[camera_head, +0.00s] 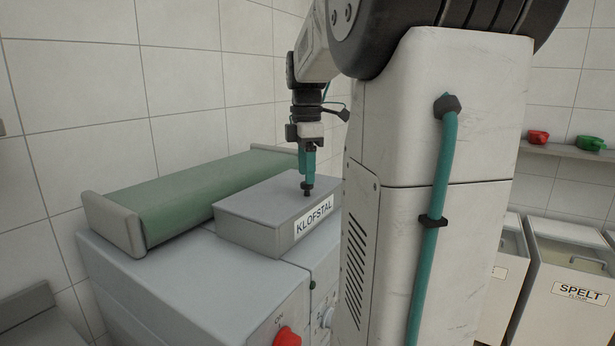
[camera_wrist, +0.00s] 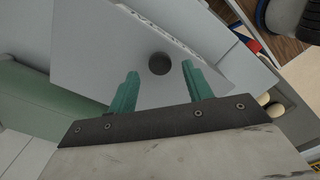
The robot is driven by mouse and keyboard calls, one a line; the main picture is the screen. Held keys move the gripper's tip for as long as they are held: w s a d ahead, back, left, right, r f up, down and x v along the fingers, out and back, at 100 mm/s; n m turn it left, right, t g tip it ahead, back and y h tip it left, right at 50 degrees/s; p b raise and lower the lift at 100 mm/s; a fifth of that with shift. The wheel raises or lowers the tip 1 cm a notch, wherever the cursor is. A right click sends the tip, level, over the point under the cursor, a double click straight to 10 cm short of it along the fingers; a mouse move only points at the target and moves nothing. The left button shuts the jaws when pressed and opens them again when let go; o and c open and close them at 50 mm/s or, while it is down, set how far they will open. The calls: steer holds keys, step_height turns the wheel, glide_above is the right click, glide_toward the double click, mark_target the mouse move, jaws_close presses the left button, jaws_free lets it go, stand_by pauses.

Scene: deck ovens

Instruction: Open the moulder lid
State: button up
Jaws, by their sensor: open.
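The moulder lid (camera_head: 262,208) is a grey box-shaped cover labelled KLOFSTAL, lying flat on top of the grey machine. A dark round knob (camera_wrist: 160,64) stands on the lid in the wrist view. My gripper (camera_head: 307,186) points straight down over the lid's front part in the head view. In the wrist view its two teal fingers (camera_wrist: 158,80) are apart, one on each side of the knob, with clear gaps to it. The knob's lower part is hidden, and I cannot tell the exact height of the fingertips.
A green conveyor belt (camera_head: 192,196) lies on the machine behind the lid. A red ON knob (camera_head: 287,337) is on the machine's front. A SPELT flour bin (camera_head: 571,270) stands at the right, below a shelf with red and green scoops (camera_head: 590,144).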

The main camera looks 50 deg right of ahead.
steer(key=shift+f, duration=1.25)
